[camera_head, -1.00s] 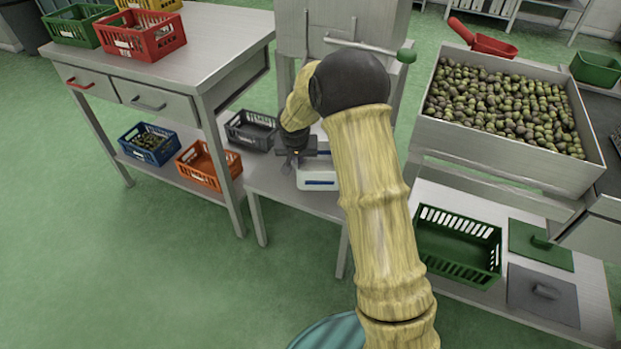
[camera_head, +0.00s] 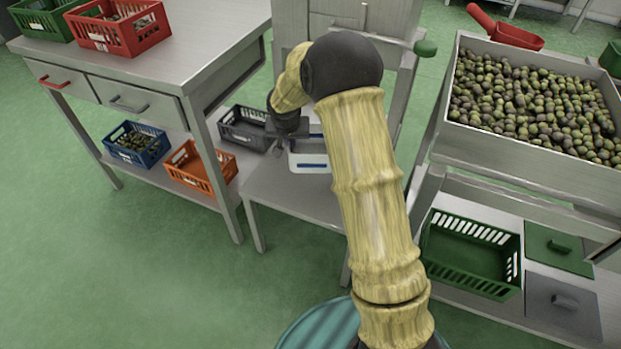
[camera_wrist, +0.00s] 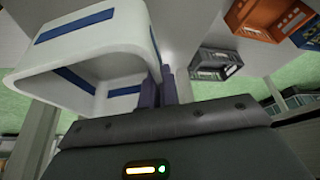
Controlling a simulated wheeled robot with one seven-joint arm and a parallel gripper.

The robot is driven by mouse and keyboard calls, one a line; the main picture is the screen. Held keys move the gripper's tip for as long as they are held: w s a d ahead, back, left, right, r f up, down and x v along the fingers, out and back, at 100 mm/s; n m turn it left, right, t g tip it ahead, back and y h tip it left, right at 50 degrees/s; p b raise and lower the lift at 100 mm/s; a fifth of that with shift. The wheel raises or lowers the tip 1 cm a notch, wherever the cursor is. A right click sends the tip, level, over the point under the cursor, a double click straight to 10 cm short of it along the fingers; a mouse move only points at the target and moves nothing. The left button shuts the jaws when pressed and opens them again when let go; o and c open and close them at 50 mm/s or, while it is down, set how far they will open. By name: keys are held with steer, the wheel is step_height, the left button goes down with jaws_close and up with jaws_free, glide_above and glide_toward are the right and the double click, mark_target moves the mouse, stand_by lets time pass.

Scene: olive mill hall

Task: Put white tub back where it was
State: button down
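The white tub (camera_head: 309,163) with blue stripes is partly hidden behind my arm in the head view. It shows over the small steel bench (camera_head: 290,194); I cannot tell whether it touches the bench. In the wrist view the open-topped tub (camera_wrist: 105,55) fills the upper left, and its inside looks empty. My gripper (camera_wrist: 158,88) has its two dark fingers close together on either side of the tub's wall, shut on it. In the head view my gripper (camera_head: 291,138) is at the tub's left side.
A steel machine stands behind the bench. An olive bin (camera_head: 530,160) and green crate (camera_head: 470,280) are to the right.

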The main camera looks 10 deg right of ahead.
steer(key=shift+s, duration=0.2)
step_height(320, 180, down, 5)
steer(key=shift+s+d+r+b, duration=0.1)
steer(key=shift+r+b, duration=0.05)
steer(key=shift+b, duration=1)
step_height(320, 180, down, 5)
steer(key=shift+f+b, duration=0.1)
steer(key=shift+b, duration=1.05)
steer(key=shift+f, duration=0.1)
